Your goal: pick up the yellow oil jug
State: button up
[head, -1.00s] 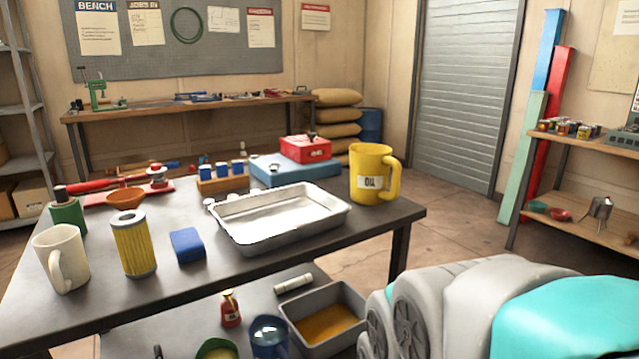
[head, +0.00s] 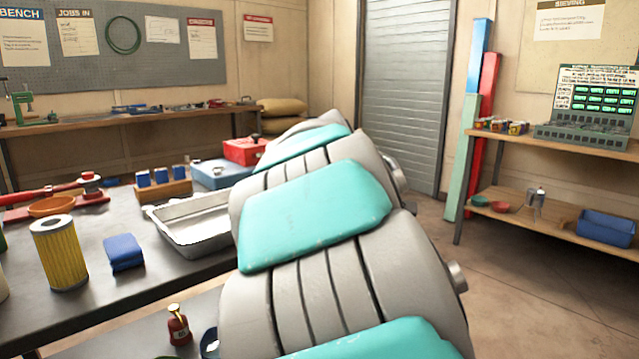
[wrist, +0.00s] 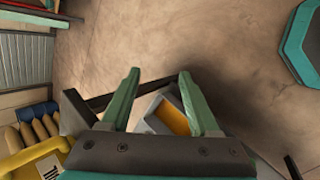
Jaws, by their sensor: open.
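The yellow oil jug (wrist: 35,158) shows only in part at the lower left of the wrist view, with its white label at the frame's bottom. In the head view it is hidden behind my arm. My gripper (wrist: 159,75) is open and empty in the wrist view, its two green fingers spread apart. The jug lies to the left of the fingers and is not between them. The gripper's fingers do not show in the head view.
The dark table carries a metal tray (head: 185,228), a yellow filter (head: 60,255), a blue sponge (head: 123,252) and a red box (head: 243,150). A grey bin with orange contents (wrist: 170,117) shows beyond the fingers, lower down. Bare floor (wrist: 210,40) fills much of the wrist view.

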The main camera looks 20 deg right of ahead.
jog(key=w+a+r+n+t+h+b, duration=0.1)
jog(key=w+r+n, duration=0.2)
jog(key=w+n, duration=0.2)
jog(key=w+a+r+n+t+h+b, duration=0.1)
jog(key=w+r+n+t+h, duration=0.1)
jog(key=w+n, duration=0.3)
jog(key=w+a+r+n+t+h, duration=0.1)
jog(key=w+a+r+n, duration=0.1)
jog(key=w+r+n, duration=0.3)
jog(key=shift+w+a+h+b, duration=0.1)
jog(key=shift+w+h+b, duration=0.25)
jog(key=shift+w, duration=1.7)
jog(key=shift+w+n+t, duration=0.2)
jog(key=shift+n+t, duration=0.1)
jog(key=x, duration=0.7)
jog(key=shift+s+d+f+b, duration=0.1)
jog(key=shift+d+f+b, duration=0.15)
jog(key=shift+d+b, duration=0.05)
jog(key=shift+c, duration=0.2)
grip_shut()
